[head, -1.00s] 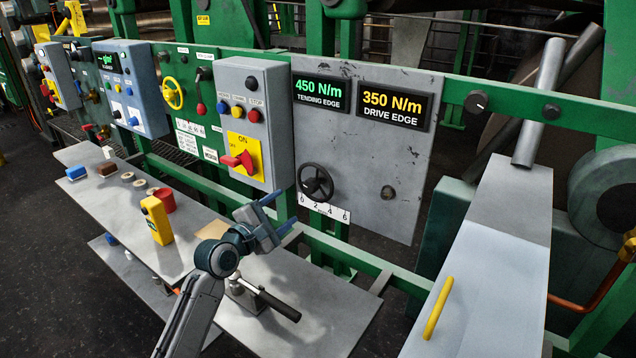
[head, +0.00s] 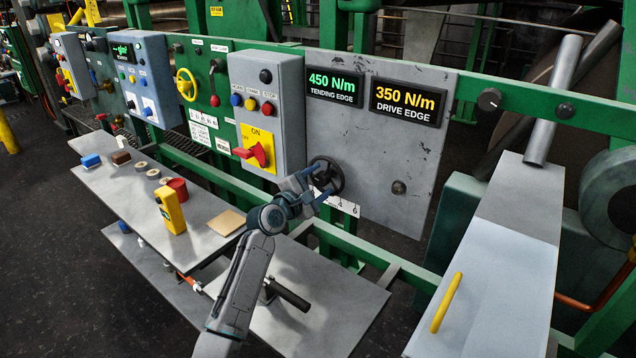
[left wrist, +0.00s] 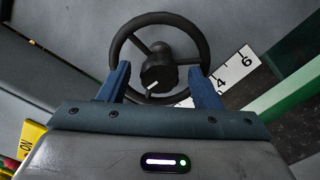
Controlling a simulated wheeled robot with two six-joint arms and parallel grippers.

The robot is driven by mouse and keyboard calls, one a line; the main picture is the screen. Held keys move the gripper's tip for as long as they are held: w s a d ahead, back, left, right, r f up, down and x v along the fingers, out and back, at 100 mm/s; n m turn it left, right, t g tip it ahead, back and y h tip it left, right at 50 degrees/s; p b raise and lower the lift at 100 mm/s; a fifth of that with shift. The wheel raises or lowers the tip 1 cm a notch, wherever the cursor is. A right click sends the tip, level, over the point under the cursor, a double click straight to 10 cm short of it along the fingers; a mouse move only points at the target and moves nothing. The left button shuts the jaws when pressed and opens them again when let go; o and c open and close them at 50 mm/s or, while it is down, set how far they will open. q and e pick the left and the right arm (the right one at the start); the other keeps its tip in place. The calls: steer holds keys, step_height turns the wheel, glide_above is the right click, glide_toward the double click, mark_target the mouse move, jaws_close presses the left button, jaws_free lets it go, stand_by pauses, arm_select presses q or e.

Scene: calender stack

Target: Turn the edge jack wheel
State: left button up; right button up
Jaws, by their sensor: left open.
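The edge jack wheel (head: 327,176) is a black three-spoked handwheel on the grey panel under the two displays. In the left wrist view the wheel (left wrist: 159,19) shows with its round hub and a white mark on it. My left gripper (head: 320,185) is open in front of the wheel. In the left wrist view its blue fingers (left wrist: 160,80) stand either side of the hub, over the lower rim. I cannot tell whether they touch it. A white scale (head: 345,205) with numbers lies just below the wheel, partly hidden by the gripper. My right gripper is not in view.
A grey box with a red switch (head: 258,152) stands left of the wheel. The displays read 450 N/m tending edge (head: 335,88) and 350 N/m drive edge (head: 407,102). A green rail (head: 350,240) runs beneath the panel.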

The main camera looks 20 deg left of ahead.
arm_select(q)
steer(key=c, duration=1)
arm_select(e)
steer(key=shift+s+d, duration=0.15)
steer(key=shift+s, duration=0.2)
arm_select(q)
steer(key=shift+f, duration=0.1)
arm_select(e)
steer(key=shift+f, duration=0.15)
